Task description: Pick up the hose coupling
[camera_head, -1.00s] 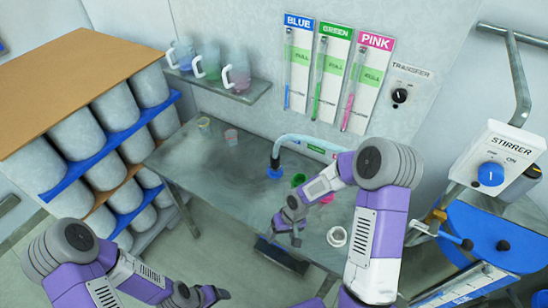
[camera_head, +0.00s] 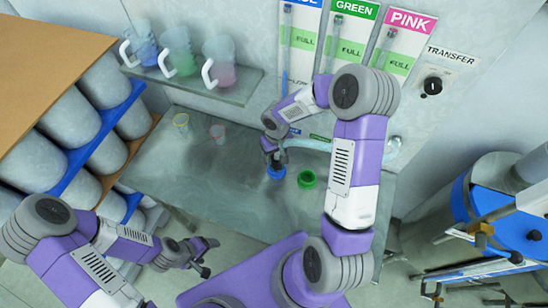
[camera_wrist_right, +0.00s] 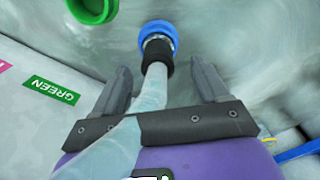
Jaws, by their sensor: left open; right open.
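The hose coupling is the black collar (camera_wrist_right: 157,52) with a metallic band at the end of a pale translucent hose (camera_wrist_right: 153,88). It meets a blue ring (camera_wrist_right: 160,34) on the table, which also shows in the head view (camera_head: 276,173). My right gripper (camera_head: 275,153) is above that ring. In the right wrist view my right gripper (camera_wrist_right: 163,82) is open, with a finger on each side of the hose and the coupling just beyond the fingertips. In the head view the coupling is mostly hidden by the gripper. My left gripper (camera_head: 206,257) is open and empty, left of the table's front.
A green ring (camera_head: 307,179) is close to the right of the blue one. A shelf with pitchers (camera_head: 222,62) hangs above. A blue drum (camera_head: 500,215) stands at right.

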